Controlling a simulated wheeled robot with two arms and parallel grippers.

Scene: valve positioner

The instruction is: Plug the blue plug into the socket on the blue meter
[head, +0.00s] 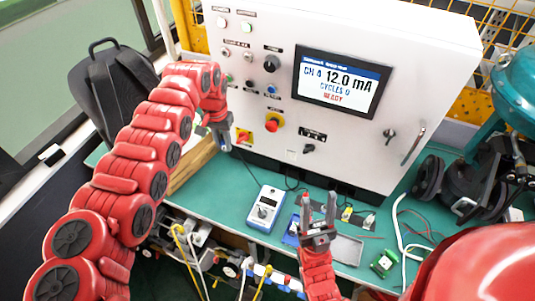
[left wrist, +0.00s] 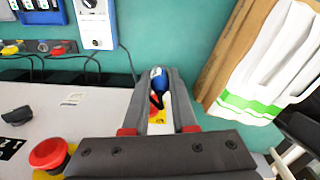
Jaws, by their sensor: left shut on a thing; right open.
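The blue plug (left wrist: 158,78) is held between the fingers of my left gripper (left wrist: 158,118), its blue end pointing away from the wrist. In the head view my left gripper (head: 222,143) is up in front of the cabinet's lower left, above the bench and apart from the meter. The blue meter (head: 265,208), with a white face and a dial, lies on the green bench. It also shows at the top left of the left wrist view (left wrist: 97,25), with a small dark spot on its face; I cannot tell if that is the socket. My right gripper (head: 319,213) is open and empty.
The white cabinet (head: 440,55) with a screen and buttons stands behind the bench (head: 230,190). Black cables run along its foot. Another blue device (head: 292,229) lies right of the meter, beside several small plugs. Wooden boards (head: 193,168) lie at the left.

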